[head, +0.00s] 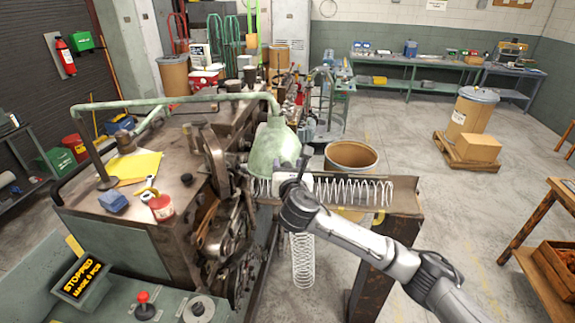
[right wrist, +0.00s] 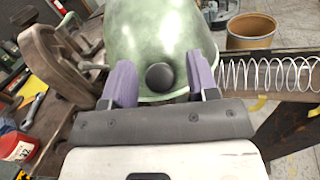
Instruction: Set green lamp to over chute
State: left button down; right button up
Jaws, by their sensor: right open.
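The green lamp (head: 274,143) has a bell-shaped shade on a long jointed green arm (head: 190,99) that runs across the top of the coiler machine. The shade hangs at the machine's right side, near the chute's left end. The chute (head: 395,190) reaches right from the machine with a coiled spring (head: 350,190) lying along it. My right gripper (head: 300,165) is at the shade's lower right. In the right wrist view its two purple-padded fingers (right wrist: 160,85) are open, one on each side of a dark round knob (right wrist: 160,77) on the shade (right wrist: 155,40). My left gripper is not in view.
Another spring (head: 302,260) hangs below the chute. A brown drum (head: 351,158) stands behind the chute. The machine top holds a yellow paper (head: 134,167), a red can (head: 162,208) and a blue block (head: 112,201).

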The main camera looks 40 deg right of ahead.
jog(key=shift+w+d, duration=0.1)
jog(key=shift+w, duration=0.05)
jog(key=shift+c, duration=0.3)
grip_shut()
dwell(0.3)
